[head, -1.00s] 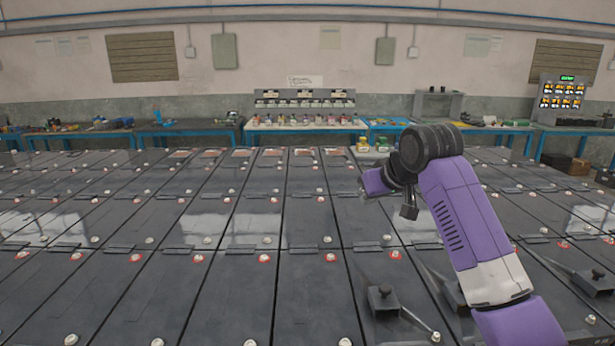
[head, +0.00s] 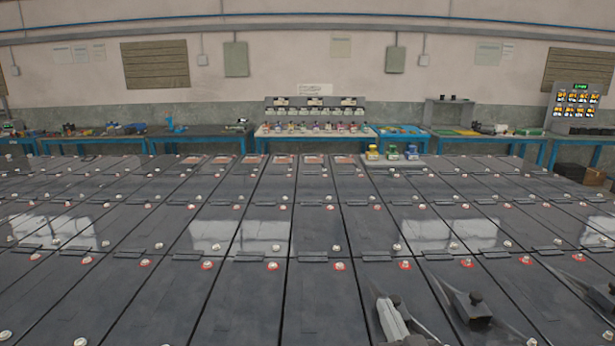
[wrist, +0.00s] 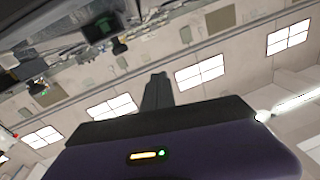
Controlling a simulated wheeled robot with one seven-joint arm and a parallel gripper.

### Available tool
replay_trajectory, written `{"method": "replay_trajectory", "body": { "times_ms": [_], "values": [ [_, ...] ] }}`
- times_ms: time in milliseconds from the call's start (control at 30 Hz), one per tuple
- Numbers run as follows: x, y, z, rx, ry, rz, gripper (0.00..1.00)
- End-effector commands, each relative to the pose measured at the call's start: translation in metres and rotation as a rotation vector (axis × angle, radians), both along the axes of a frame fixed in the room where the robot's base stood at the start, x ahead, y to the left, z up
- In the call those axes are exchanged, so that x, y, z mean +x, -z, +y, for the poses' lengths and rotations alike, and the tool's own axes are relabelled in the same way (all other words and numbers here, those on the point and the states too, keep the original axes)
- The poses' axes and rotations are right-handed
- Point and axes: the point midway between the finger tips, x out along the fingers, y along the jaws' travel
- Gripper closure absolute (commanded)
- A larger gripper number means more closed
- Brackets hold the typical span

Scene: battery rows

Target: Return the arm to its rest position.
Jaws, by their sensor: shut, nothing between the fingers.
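My gripper (wrist: 157,76) shows in the wrist view as dark, closed fingers standing up from a dark band on my purple wrist housing. The fingers are together and hold nothing. The housing carries a small orange and green light. Behind the fingers are a pale wall or ceiling and bright windows, seen tilted, with nothing touching the fingers. In the head view the purple arm and the gripper are out of sight. A light grey piece low right of centre is partly cut off, and I cannot tell what it is.
Rows of dark battery lids (head: 240,290) fill the floor area ahead. Dark knobbed fittings (head: 477,305) stand at the lower right. Yellow, green and blue jars (head: 392,153) stand at the far end. Blue-legged benches (head: 190,137) line the back wall. The space above the lids looks clear.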

Motion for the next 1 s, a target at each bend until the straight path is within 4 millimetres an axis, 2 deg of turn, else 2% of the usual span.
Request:
{"method": "replay_trajectory", "body": {
  "times_ms": [33,300,700,1000],
  "values": [
    [-0.022,0.011,-0.003,0.007,0.015,-0.007,1.00],
    [-0.128,0.035,-0.020,0.011,0.090,-0.057,1.00],
    [-0.280,0.042,-0.040,-0.055,0.151,-0.035,1.00],
    [-0.378,0.049,-0.047,-0.127,0.140,0.112,1.00]
  ]
}}
